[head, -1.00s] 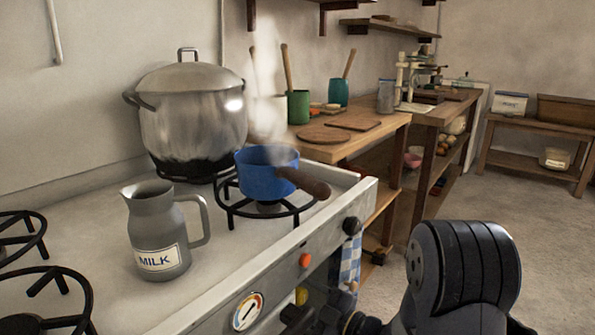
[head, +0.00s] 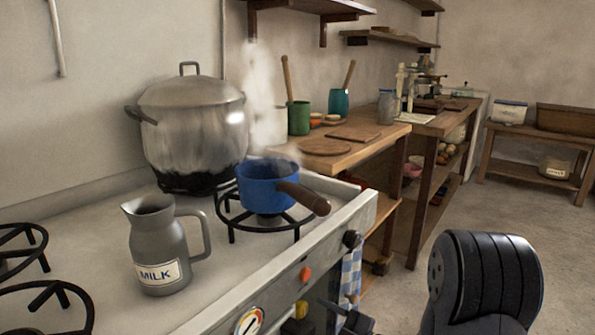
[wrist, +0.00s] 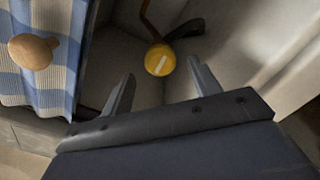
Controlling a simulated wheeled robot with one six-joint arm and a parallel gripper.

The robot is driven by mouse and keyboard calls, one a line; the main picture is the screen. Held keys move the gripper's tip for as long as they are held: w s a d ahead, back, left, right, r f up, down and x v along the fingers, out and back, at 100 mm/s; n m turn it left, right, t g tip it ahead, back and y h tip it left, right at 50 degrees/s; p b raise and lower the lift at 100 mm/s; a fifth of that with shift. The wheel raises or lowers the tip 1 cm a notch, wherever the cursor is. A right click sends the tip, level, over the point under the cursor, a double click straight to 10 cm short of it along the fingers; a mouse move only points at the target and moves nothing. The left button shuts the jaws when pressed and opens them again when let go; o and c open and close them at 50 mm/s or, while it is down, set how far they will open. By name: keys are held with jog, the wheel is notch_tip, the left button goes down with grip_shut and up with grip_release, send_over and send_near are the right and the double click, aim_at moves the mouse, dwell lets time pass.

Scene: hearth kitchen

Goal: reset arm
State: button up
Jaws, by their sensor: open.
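My gripper (wrist: 160,88) is open in the wrist view, its two fingers apart with nothing held between them. It points toward the stove front (wrist: 235,50), where a yellow round knob or disc (wrist: 160,59) shows just beyond the fingertips.
A blue saucepan (head: 266,187) steams on a burner, its brown handle over the stove's front edge. A grey milk jug (head: 160,245) and large lidded pot (head: 192,125) stand on the stove (head: 95,215). A checked cloth (head: 351,270) hangs in front; it also shows in the wrist view (wrist: 62,75). Open floor (head: 400,295) lies right.

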aim_at(305, 311)
jog(key=v, duration=0.5)
jog(key=b+x, duration=0.1)
jog(key=x, duration=0.9)
jog(key=shift+w+a+b, duration=0.15)
jog(key=shift+a+b, duration=0.2)
jog(key=shift+b, duration=0.05)
jog(key=shift+d+n+b, duration=0.25)
jog(key=shift+n+b, duration=0.05)
jog(key=shift+n, duration=0.7)
jog(key=n+b, duration=0.1)
jog(key=n, duration=1.1)
jog(key=shift+r, duration=0.1)
jog(key=shift+n+p, duration=1)
jog(key=shift+n, duration=1)
